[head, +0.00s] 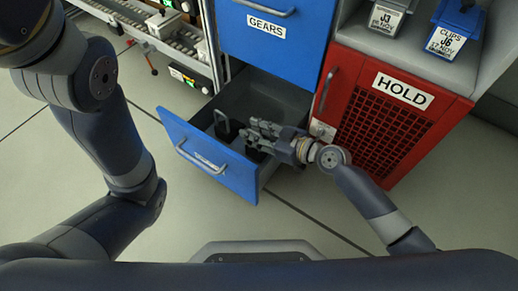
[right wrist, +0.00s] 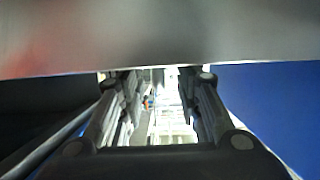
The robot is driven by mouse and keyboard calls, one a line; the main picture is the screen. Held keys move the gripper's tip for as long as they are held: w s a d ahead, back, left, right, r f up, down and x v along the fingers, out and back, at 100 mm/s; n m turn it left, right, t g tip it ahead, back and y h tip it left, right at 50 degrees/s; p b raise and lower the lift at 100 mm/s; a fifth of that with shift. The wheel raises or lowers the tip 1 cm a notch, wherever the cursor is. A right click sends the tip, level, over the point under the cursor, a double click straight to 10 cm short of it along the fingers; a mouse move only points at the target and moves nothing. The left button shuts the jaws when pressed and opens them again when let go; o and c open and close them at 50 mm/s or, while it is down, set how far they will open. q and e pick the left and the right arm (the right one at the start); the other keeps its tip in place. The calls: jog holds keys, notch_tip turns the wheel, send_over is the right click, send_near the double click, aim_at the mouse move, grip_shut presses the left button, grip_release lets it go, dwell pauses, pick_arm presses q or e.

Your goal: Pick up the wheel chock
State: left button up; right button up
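The blue drawer (head: 213,166) is pulled out, and two dark objects show in it. One (head: 226,127) looks like an upright black piece with an opening. The other (head: 254,153) is a dark block partly hidden beneath my right gripper. I cannot tell for sure which is the wheel chock. My right gripper (head: 256,131) reaches over the drawer from the right, close to both dark objects. In the right wrist view its fingers (right wrist: 160,85) are apart with nothing visible held between them. My left arm shows at the left, but its gripper is out of view.
A red HOLD cabinet (head: 388,120) with a mesh front stands close to the right of my right gripper. A conveyor (head: 165,40) is at the back left. The floor in front is clear.

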jog(key=shift+a, duration=0.1)
jog(key=shift+c, duration=0.2)
grip_shut()
